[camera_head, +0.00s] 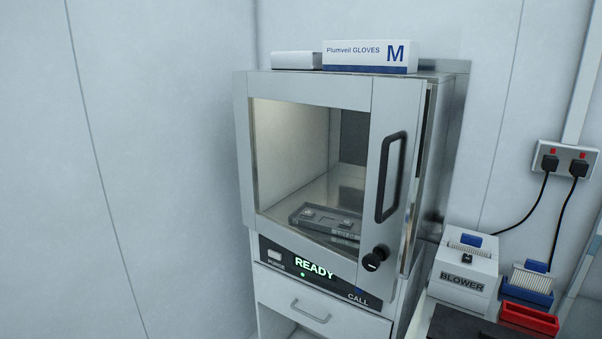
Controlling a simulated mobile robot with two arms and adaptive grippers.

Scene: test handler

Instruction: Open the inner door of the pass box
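The pass box (446,140) is a metal cabinet against the wall, in the middle of the view. Its front door (383,112) has a large window and a black vertical bar handle (391,177) near its right edge. A round black knob or latch (375,258) sits below the handle. A dark strip runs along the door's right edge; I cannot tell whether the door is fully shut or slightly ajar. A grey flat tray-like item (326,222) lies inside, seen through the window. A panel below reads READY (314,268) in green. Neither gripper is in view.
A glove box (369,57) and a white packet (297,61) lie on top of the pass box. A drawer (310,312) is below. At the lower right are a blower (464,268), a red tray (529,319), a blue-and-white rack (530,284) and wall plugs (565,160).

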